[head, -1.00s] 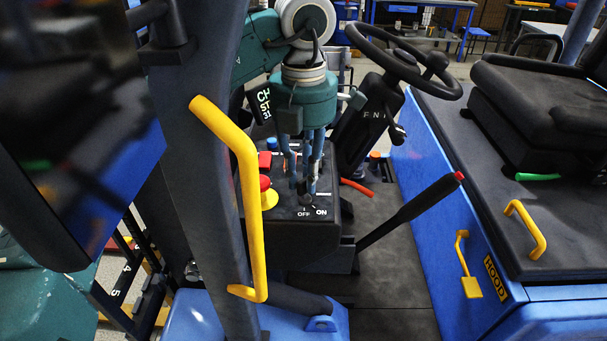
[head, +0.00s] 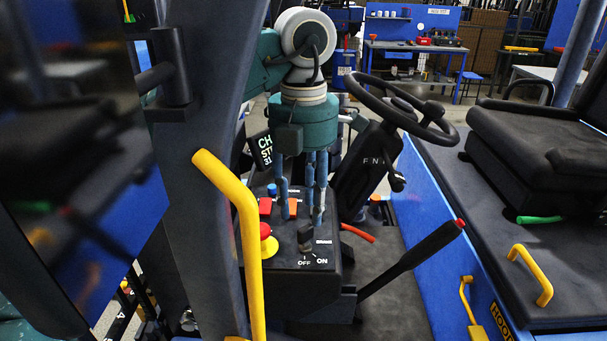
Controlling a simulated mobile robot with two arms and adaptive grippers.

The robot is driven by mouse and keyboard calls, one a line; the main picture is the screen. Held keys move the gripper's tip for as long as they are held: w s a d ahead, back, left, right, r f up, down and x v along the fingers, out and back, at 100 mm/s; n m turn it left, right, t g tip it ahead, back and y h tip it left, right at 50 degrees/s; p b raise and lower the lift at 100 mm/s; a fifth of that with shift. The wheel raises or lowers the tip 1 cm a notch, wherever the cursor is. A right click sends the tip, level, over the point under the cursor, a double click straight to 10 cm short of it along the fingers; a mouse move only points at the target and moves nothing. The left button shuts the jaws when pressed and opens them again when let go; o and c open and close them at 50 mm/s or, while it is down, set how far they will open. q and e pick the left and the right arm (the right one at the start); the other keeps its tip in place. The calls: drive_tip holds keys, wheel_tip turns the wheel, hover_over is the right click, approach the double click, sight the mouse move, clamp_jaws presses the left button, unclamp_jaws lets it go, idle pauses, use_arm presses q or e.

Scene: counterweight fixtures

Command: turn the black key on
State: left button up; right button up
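The black key (head: 305,238) stands upright on the dark control panel (head: 285,258), just behind the white OFF and ON labels. I cannot tell clearly which label it points to. My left gripper (head: 301,219) comes down from above with its blue-grey fingers pointing at the panel. The fingers are apart, with a gap between them, and the tips are just above and behind the key. The key shows clear of them, and nothing is held. My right gripper is not in view.
A red button on a yellow base (head: 267,240) and red switches (head: 266,207) sit left of the key. A yellow grab handle (head: 246,240) rises in front at left. A black lever (head: 412,259) and the steering wheel (head: 405,100) are at right.

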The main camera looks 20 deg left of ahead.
sight(304, 226)
use_arm(q)
wheel_tip(304, 226, up, 8)
drive_tip(key=shift+f, duration=0.25)
